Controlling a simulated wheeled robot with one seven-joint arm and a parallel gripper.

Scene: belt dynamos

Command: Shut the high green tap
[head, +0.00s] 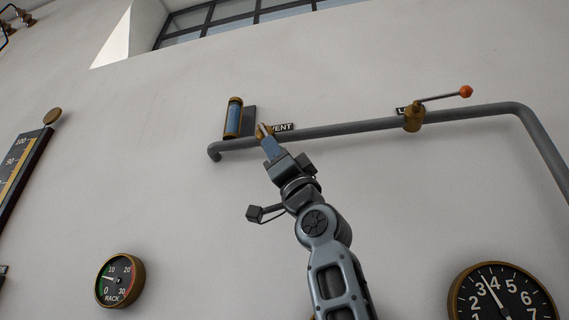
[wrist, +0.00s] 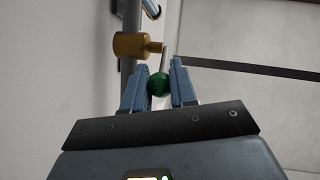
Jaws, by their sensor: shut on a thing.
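The green tap has a brass body (wrist: 132,45) on a grey pipe and a thin lever that ends in a green ball knob (wrist: 158,84). In the wrist view the knob sits between the two blue-grey fingers of my gripper (wrist: 160,70), which are shut on it. The lever runs between the fingers, roughly alongside the pipe in that picture. In the head view my gripper (head: 266,135) is at the tap by the VENT label (head: 281,127). There the fingers hide the green knob and most of the tap.
The grey pipe (head: 340,129) runs along the wall. A second brass tap (head: 413,117) with an orange-knobbed lever (head: 465,91) is to the right. A blue sight glass (head: 234,116) stands left of the VENT tap. Two dials (head: 119,281) (head: 503,296) hang lower down.

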